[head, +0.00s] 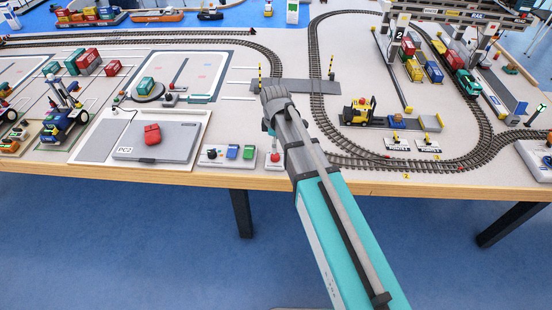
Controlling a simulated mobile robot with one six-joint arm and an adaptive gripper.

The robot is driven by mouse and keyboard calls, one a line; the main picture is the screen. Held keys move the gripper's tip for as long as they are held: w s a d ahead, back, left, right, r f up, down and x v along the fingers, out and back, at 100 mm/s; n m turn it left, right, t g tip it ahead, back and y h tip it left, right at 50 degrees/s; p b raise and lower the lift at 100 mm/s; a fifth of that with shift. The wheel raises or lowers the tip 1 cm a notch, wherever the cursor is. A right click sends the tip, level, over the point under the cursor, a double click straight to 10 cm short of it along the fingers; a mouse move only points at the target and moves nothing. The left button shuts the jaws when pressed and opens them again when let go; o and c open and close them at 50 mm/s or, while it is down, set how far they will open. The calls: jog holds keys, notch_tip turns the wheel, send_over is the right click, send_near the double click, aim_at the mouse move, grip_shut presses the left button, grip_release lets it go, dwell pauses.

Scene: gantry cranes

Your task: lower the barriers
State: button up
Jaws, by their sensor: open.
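Two barriers with yellow and black stripes stand upright at the level crossing (297,86): a left barrier (261,76) and a right barrier (332,66). The grey crossing plate spans both tracks. My gripper (268,128) is open, just in front of the crossing. It is small here and partly hidden by my own wrist. A red-topped control (275,157) on a pale base sits just below my gripper, partly beside my arm. I cannot tell whether the gripper touches it.
A small panel (231,154) with a black knob, a blue and a green button is left of the red control. A grey plate (150,146) with a red block lies farther left.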

aim_at(275, 155)
jog(key=shift+f+b, duration=2.7)
jog(key=shift+f, duration=0.35)
grip_shut()
